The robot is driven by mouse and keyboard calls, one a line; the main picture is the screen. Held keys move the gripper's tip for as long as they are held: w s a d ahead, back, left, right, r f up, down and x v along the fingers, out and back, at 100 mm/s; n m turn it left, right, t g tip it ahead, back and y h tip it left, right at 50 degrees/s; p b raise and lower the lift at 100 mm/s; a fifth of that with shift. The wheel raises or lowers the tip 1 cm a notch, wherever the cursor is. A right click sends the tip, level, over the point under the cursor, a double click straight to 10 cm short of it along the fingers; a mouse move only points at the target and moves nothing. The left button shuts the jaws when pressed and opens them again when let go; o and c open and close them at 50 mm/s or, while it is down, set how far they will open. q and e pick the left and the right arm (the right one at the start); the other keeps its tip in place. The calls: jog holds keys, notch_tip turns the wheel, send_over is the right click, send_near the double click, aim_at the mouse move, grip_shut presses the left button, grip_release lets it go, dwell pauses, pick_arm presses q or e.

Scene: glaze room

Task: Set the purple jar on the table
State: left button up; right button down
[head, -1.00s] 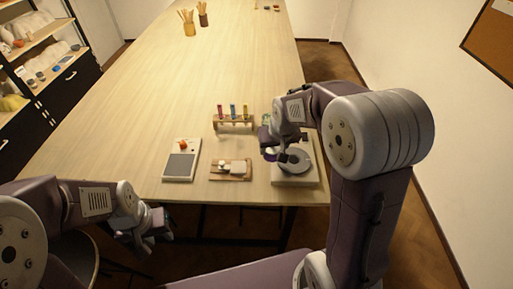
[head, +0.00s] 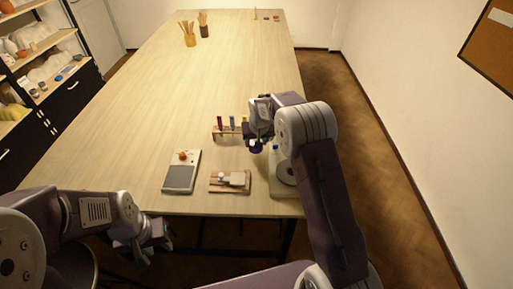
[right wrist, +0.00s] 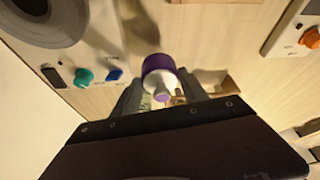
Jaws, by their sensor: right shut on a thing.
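The purple jar (right wrist: 158,66), with a white part towards the camera, is between the fingers of my right gripper (right wrist: 160,92). The gripper is shut on it. In the head view the jar (head: 256,149) is a small purple patch under the right gripper, mostly hidden by it. It is over the bare table (head: 150,100), just left of the grey-disc device; I cannot tell whether it touches the wood. My left gripper (head: 152,246) is empty, off the table's near edge, with its fingers apart.
A device with a grey disc (head: 287,172) stands at the near right corner. A tube rack (head: 226,135) is close left of the right gripper. A wooden board (head: 229,187) and a grey-topped instrument (head: 180,178) lie nearer. The table beyond the rack is largely clear.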

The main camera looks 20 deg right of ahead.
notch_tip(320, 180, down, 4)
jog(key=shift+s+a+r+p, duration=0.1)
jog(key=shift+r+p, duration=0.05)
jog(key=shift+p, duration=0.2)
jog(key=shift+f, duration=0.3)
jog(key=c, duration=0.9)
grip_release()
jog(key=shift+o, duration=0.2)
jog(key=shift+r, duration=0.35)
jog(key=b+v, duration=0.1)
jog(key=v, duration=1.1)
jog(key=s+f+g, duration=0.1)
jog(key=s+f, duration=0.2)
jog(key=s, duration=1)
jog(key=s+f+g, duration=0.2)
jog(key=s+f, duration=0.2)
jog(key=s, duration=1)
jog(key=shift+d+f+n+y, duration=0.2)
jog(key=shift+d+n+y, duration=0.1)
jog(key=shift+d+n, duration=0.1)
